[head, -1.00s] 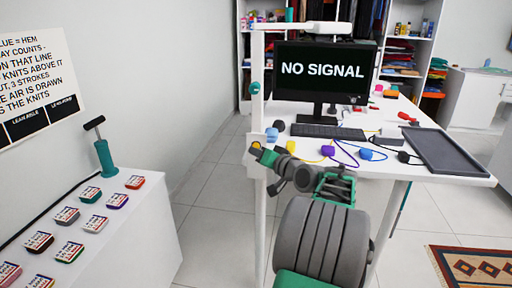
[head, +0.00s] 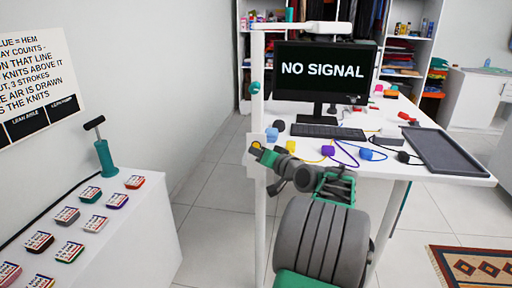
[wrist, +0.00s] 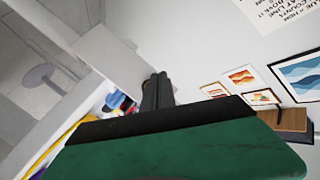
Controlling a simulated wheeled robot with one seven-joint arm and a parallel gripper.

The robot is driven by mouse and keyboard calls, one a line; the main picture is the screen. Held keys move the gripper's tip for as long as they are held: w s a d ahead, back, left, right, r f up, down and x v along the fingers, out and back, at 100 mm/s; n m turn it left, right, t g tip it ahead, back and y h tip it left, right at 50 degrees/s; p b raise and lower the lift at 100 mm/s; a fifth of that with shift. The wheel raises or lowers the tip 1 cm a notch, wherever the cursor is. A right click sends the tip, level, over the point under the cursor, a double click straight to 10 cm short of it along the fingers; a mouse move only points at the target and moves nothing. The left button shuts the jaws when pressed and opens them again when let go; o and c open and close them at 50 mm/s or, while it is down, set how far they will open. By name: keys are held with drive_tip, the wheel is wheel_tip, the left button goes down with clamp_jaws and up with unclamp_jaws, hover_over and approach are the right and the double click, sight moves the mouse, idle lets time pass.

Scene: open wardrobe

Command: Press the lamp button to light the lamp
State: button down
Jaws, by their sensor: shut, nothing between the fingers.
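A white post (head: 259,205) stands at the desk's near left corner, with a white bar (head: 300,26) reaching over the monitor; this looks like the lamp. A small white plate (head: 251,159) sits on the post. A round yellow piece (head: 255,145) on it looks like the button. My gripper (head: 265,155) is right at this plate, its tip just beside and below the yellow piece; I cannot tell if they touch. In the wrist view my shut, empty fingers (wrist: 157,92) point away past the dark green housing.
The white desk (head: 440,170) holds a monitor (head: 325,72), a keyboard (head: 328,131), a dark tray (head: 448,152) and coloured pieces with cords. A teal knob (head: 255,88) sits higher on the post. A white counter (head: 140,225) with several small packs stands at left. Floor between is clear.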

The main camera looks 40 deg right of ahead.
idle(0.6)
drive_tip(key=shift+w+d, duration=0.2)
drive_tip(key=shift+d, duration=0.1)
drive_tip(key=shift+w+d, duration=0.3)
drive_tip(key=shift+d, duration=0.05)
idle(0.6)
drive_tip(key=shift+s, duration=0.1)
drive_tip(key=shift+s+a+b, duration=0.35)
drive_tip(key=shift+s+a, duration=0.1)
drive_tip(key=shift+a, duration=0.2)
drive_tip(key=s+a, duration=0.1)
drive_tip(key=a, duration=0.1)
drive_tip(key=s+a+b, duration=0.1)
drive_tip(key=s+a, duration=0.1)
idle(0.5)
idle(0.4)
